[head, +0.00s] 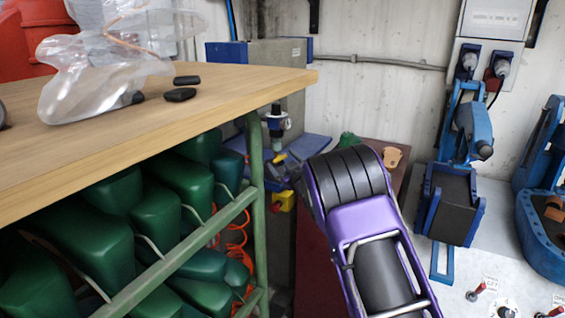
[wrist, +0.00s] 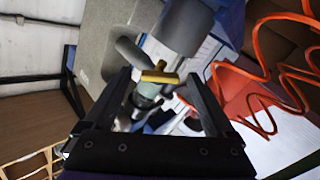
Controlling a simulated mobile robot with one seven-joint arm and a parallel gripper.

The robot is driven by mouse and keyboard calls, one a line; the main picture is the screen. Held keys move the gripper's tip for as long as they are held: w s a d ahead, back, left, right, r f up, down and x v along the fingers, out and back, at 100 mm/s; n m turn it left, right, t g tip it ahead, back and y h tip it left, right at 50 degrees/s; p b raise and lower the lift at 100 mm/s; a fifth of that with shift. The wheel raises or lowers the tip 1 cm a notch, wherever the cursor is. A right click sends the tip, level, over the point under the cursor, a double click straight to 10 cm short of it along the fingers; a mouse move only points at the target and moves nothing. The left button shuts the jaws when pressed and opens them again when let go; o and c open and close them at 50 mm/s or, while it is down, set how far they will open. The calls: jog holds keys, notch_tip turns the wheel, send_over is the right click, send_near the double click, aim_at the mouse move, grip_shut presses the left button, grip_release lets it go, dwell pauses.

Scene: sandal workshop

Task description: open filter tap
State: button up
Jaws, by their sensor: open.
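The filter tap shows in the wrist view as a short yellow handle (wrist: 158,76) on a pale grey-green fitting below a grey cylindrical body (wrist: 184,25). My gripper (wrist: 157,80) is open, with its two black fingers on either side of the fitting and the yellow handle between the fingertips. I cannot tell whether either finger touches the handle. In the head view a small filter unit (head: 277,121) stands behind the bench's green leg.
A wooden bench (head: 230,84) holds a crumpled clear plastic bag (head: 105,60) and small black pieces (head: 180,95). Green shoe lasts (head: 95,235) fill the rack below. Orange coiled hose (wrist: 262,75) hangs close to the right of my fingers. Blue machines (head: 450,205) stand at right.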

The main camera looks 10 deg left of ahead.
jog(key=c, duration=1.4)
jog(key=shift+n, duration=1.6)
jog(key=o, duration=1.4)
jog(key=v, duration=1.7)
jog(key=shift+s, duration=0.2)
jog(key=shift+d, duration=0.1)
